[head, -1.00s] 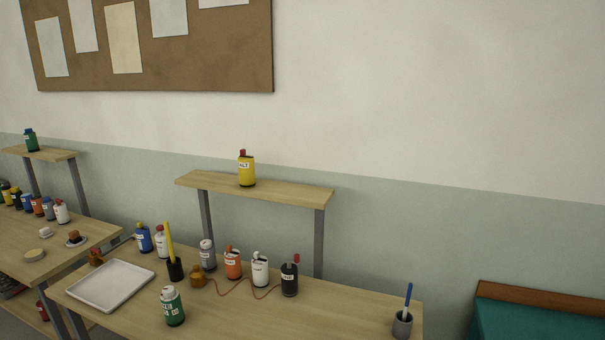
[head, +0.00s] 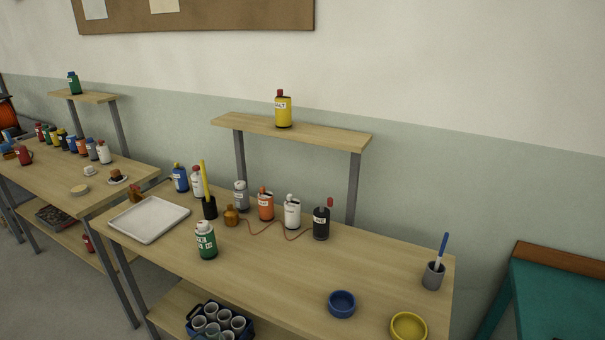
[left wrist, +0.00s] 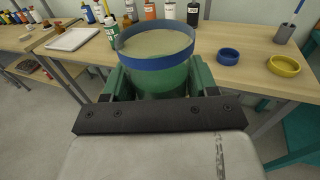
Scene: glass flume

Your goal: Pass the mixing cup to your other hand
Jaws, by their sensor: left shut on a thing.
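The mixing cup (left wrist: 155,62) is in the left wrist view, a wide greenish see-through cup with a blue band around its rim. My left gripper (left wrist: 158,85) is shut on it, with a green finger on either side. The cup is upright or nearly so, in front of the workbench. What it holds, if anything, I cannot tell. Neither the cup nor either gripper shows in the head view. My right gripper is in neither view.
The wooden workbench (head: 270,270) carries a white tray (head: 150,219), a green bottle (head: 206,241), several other bottles, a blue bowl (head: 341,304), a yellow bowl (head: 409,327) and a grey pot (head: 433,276). A raised shelf (head: 290,132) stands at its back. A teal bench (head: 560,300) is at right.

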